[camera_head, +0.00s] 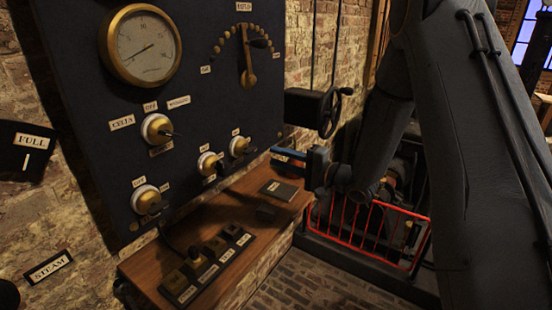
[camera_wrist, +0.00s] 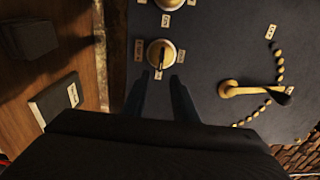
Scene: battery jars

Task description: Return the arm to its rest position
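My arm (camera_head: 475,150) fills the right of the head view and bends down to my gripper (camera_head: 274,157), which is beside the dark switch panel, above the wooden shelf. In the wrist view my gripper (camera_wrist: 158,82) has its two fingers apart with nothing between them. A round brass-and-white knob (camera_wrist: 160,53) on the panel shows just beyond the fingertips. It looks like the right knob (camera_head: 240,146) of the lower pair in the head view. I see a gap between that knob and my fingers in the head view.
The dark panel (camera_head: 85,70) carries a gauge (camera_head: 140,45), a lever (camera_head: 246,55) and more knobs. Below is a wooden shelf (camera_head: 225,210) with a dark book-like block (camera_head: 279,190) and labelled switches. A handwheel (camera_head: 330,112) and a red railing (camera_head: 370,225) stand near my arm.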

